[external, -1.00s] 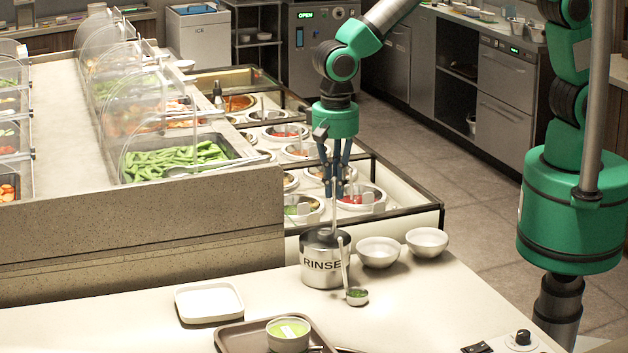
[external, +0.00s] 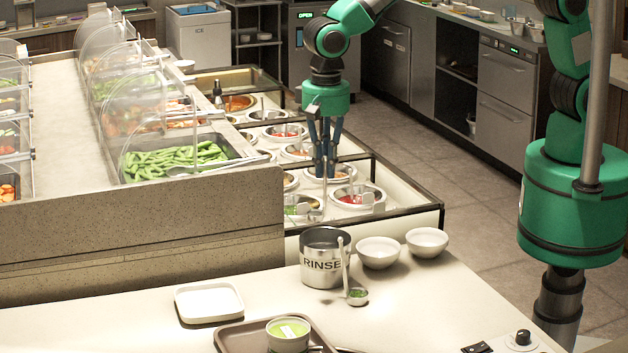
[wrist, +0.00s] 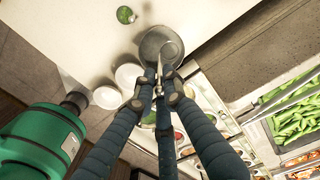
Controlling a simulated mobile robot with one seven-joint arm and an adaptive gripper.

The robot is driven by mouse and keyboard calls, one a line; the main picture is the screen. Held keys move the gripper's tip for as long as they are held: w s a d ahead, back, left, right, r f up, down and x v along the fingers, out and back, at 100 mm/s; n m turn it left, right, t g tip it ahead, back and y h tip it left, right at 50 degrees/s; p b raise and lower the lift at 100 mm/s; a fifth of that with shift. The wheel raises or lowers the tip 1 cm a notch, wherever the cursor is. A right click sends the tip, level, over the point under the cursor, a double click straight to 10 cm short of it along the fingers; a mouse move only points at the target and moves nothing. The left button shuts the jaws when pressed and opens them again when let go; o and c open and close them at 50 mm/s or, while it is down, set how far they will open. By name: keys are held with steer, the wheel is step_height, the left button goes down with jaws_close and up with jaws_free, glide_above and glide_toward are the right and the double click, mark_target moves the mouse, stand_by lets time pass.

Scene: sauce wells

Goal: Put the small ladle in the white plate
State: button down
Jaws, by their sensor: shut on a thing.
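The white plate (external: 209,303), square and empty, lies on the counter at the front left. A small ladle (external: 357,296) with green in its cup stands on the counter at the front right of the RINSE pot (external: 322,266), its handle rising beside the pot; its cup also shows in the wrist view (wrist: 125,14). My gripper (external: 325,175) is above and behind the pot, in front of the sauce wells. In the wrist view my gripper (wrist: 160,88) is shut on a thin pale handle (wrist: 160,72), seen over the pot. The handle's lower end is hard to make out.
Two white bowls (external: 378,252) (external: 427,242) stand right of the pot. A brown tray (external: 230,341) with a green-filled bowl (external: 288,334) is at the front. Sauce wells (external: 358,196) and a glass edge lie behind. Counter between plate and pot is clear.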

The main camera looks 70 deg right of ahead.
steer(key=w+a+n+p, duration=0.3)
steer(key=a+p, duration=0.3)
steer(key=a, duration=0.2)
step_height(320, 180, down, 10)
steer(key=shift+w, duration=0.25)
steer(key=shift+w+a, duration=0.1)
steer(key=shift+a, duration=0.05)
steer(key=w+a+f+p, duration=0.1)
steer(key=w+a, duration=1)
steer(key=shift+f, duration=0.3)
steer(key=shift+a, duration=0.1)
stand_by(0.4)
steer(key=shift+f+p, duration=0.45)
steer(key=shift+f, duration=1.45)
